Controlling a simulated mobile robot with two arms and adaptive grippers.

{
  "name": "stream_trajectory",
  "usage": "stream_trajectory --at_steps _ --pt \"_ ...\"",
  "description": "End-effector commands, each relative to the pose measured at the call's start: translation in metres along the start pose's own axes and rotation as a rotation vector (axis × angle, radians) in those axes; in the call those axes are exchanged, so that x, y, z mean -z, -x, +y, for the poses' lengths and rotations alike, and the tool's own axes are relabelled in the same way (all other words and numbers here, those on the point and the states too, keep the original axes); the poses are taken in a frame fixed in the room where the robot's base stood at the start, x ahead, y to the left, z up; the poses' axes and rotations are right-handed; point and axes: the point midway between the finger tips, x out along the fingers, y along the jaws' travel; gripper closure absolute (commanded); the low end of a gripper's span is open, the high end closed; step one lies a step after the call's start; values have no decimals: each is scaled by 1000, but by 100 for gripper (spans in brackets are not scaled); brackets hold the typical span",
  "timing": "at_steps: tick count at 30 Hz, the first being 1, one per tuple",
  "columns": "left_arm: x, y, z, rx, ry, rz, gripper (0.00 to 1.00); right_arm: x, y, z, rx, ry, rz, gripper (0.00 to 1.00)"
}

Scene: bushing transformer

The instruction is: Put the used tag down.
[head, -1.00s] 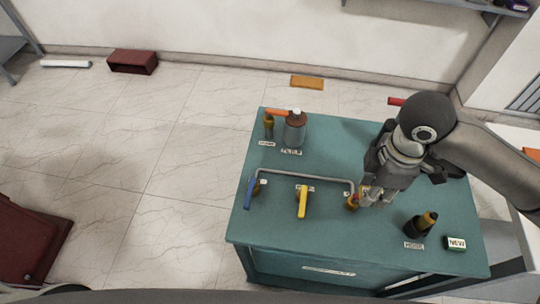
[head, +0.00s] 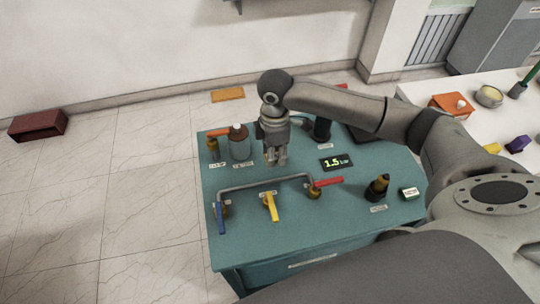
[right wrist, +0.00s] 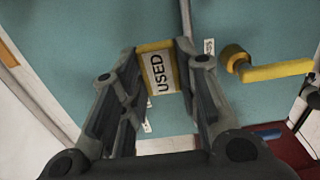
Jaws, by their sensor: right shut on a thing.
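The used tag (right wrist: 162,74) is a small yellow piece with a white face marked "USED". In the right wrist view it sits between the two fingers of my right gripper (right wrist: 160,85). In the head view my right gripper (head: 276,162) is shut above the rear middle of the teal bench (head: 345,225), to the right of the glass filter jar (head: 239,146). The tag cannot be made out in the head view. Whether the tag touches the bench top is unclear. My left gripper is not in view.
A grey pipe with a blue lever (head: 221,218), a yellow lever (head: 272,207) and a red lever (head: 328,182) runs along the bench's front. A display (head: 337,163) reads 1.5. A black and amber fitting (head: 377,188) and a green-white box (head: 409,194) stand at right.

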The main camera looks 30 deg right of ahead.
Motion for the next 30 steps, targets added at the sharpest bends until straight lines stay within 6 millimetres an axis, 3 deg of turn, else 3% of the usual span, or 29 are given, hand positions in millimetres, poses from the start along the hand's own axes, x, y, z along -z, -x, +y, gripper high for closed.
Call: stream_trajectory --at_steps 6,11,18,30 --pt "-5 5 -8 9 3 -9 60 3 -23 20 -1 -1 2 83" --pt "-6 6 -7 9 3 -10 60 3 -30 26 -1 -1 1 83" --pt "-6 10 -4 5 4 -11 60 3 -60 28 -2 0 1 83" --pt "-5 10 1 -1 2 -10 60 3 -66 28 -2 0 0 83"
